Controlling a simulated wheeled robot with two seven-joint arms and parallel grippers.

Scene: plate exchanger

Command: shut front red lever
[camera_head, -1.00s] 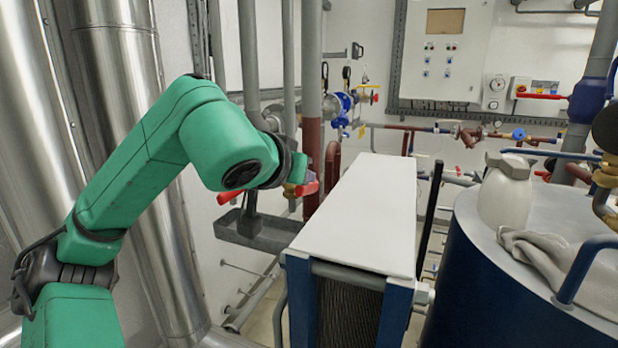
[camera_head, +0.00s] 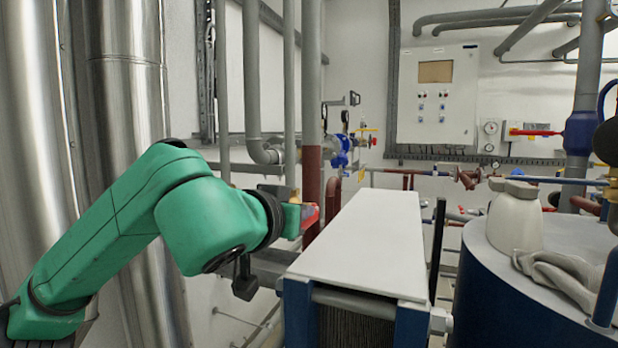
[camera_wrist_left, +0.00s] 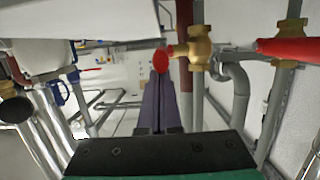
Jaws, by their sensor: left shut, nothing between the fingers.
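My left gripper (camera_head: 293,214) reaches in from the left beside the pipes. In the left wrist view its two fingers (camera_wrist_left: 158,95) are together and empty. A red lever (camera_head: 310,214) shows just right of the gripper. In the wrist view a red lever end (camera_wrist_left: 161,61) is right at the fingertips, on a brass valve (camera_wrist_left: 200,48); I cannot tell whether they touch. A second red lever (camera_wrist_left: 290,49) sits farther right on another brass valve (camera_wrist_left: 286,30). In the head view my arm hides that second lever. My right gripper is in neither view.
The plate exchanger (camera_head: 362,240) with a white top stands right of the gripper. Vertical pipes (camera_head: 312,120) rise close behind it. A grey tray (camera_head: 272,262) lies below the arm. A blue tank (camera_head: 500,290) with a white jug (camera_head: 515,218) and gloves (camera_head: 555,265) stands at right.

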